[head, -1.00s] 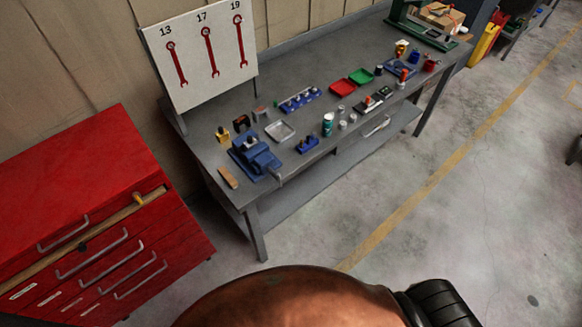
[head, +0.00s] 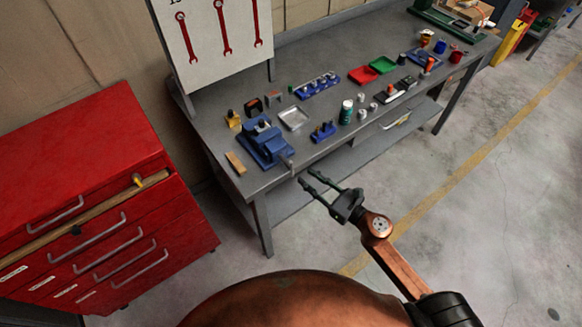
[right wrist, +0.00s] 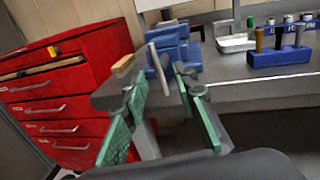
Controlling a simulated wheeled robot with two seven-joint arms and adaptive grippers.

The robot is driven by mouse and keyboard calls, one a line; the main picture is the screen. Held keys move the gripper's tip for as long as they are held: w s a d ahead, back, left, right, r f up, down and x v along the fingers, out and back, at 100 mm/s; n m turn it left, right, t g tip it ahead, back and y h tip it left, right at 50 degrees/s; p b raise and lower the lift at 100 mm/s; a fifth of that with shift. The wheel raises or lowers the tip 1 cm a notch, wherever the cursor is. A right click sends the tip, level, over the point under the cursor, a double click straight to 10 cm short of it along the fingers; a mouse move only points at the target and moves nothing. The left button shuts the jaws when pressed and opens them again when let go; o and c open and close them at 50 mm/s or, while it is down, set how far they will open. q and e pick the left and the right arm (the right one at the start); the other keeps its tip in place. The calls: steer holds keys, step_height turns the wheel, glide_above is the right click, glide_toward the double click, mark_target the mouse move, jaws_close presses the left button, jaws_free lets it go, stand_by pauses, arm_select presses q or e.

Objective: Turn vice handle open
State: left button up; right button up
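The blue vice (head: 264,143) is on the near left part of the grey workbench, by its front edge. Its grey handle (head: 288,161) sticks out at the bench's front edge. My right gripper (head: 307,177) is in front of the bench, just right of and below the handle, with its fingers apart and empty. In the right wrist view, the vice (right wrist: 178,46) is ahead and the handle (right wrist: 158,68) shows as a slanted bar between the two green finger pads of the gripper (right wrist: 160,80). Whether the fingers reach around it I cannot tell. My left gripper is not in view.
A wooden block (head: 236,163) lies left of the vice. A blue holder (head: 322,132) and a metal tray (head: 293,117) are to its right. A red drawer cabinet (head: 95,185) stands left of the workbench (head: 225,140). The floor in front is clear.

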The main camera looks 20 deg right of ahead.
mark_target(292, 168)
steer(key=x, duration=0.5)
steer(key=p+x, duration=0.1)
steer(key=x, duration=0.1)
steer(key=shift+w+a+r, duration=0.25)
steer(key=shift+a, duration=0.15)
steer(key=shift+c, duration=0.7)
jaws_close()
